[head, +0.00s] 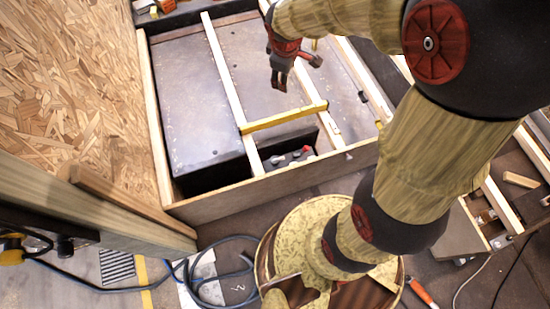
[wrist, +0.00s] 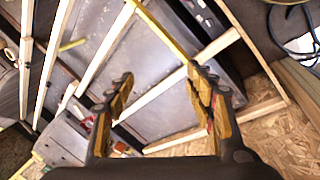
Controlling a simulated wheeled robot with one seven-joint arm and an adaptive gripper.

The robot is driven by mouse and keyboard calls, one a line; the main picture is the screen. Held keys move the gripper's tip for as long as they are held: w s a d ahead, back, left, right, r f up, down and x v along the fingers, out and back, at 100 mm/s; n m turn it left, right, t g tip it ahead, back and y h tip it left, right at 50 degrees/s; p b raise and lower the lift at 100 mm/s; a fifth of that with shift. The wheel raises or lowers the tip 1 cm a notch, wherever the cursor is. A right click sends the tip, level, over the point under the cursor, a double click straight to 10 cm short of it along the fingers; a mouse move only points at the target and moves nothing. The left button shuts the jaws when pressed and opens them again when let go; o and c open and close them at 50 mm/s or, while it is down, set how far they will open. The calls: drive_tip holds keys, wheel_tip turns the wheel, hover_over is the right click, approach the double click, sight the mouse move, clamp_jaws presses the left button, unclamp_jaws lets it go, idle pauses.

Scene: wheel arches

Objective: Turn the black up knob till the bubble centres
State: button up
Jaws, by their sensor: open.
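A yellow bar (head: 285,117), which looks like a spirit level, lies across two pale wooden battens of the framed box. It also shows in the wrist view (wrist: 163,31), running past the right finger. I cannot make out its bubble. A small black piece (head: 362,97) sits on a batten to the right; I cannot tell whether it is the black up knob. My gripper (head: 297,74) is open and empty above the grey panel, up from the yellow bar in the head view. Its two fingers stand wide apart in the wrist view (wrist: 160,80).
Small red and grey parts (head: 293,158) sit in a compartment at the box's near edge. A chipboard sheet (head: 65,80) lies to the left. A blue hose (head: 205,281) coils on the floor. Battens stand above the grey panels (head: 200,105).

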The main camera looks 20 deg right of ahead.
drive_tip(key=w+f+n+g+p, duration=0.15)
drive_tip(key=w+f+n, duration=0.35)
drive_tip(key=f, duration=0.6)
drive_tip(key=n+g+y+p, duration=0.2)
drive_tip(key=n+p, duration=0.4)
drive_tip(key=n, duration=0.5)
hover_over(275, 160)
wheel_tip(275, 160, down, 38)
drive_tip(key=shift+w+r, duration=0.1)
drive_tip(key=shift+r, duration=0.15)
wheel_tip(275, 160, down, 8)
drive_tip(key=b, duration=0.3)
drive_tip(key=shift+r, duration=0.1)
drive_tip(key=shift+c, duration=0.2)
drive_tip(key=c, duration=1.1)
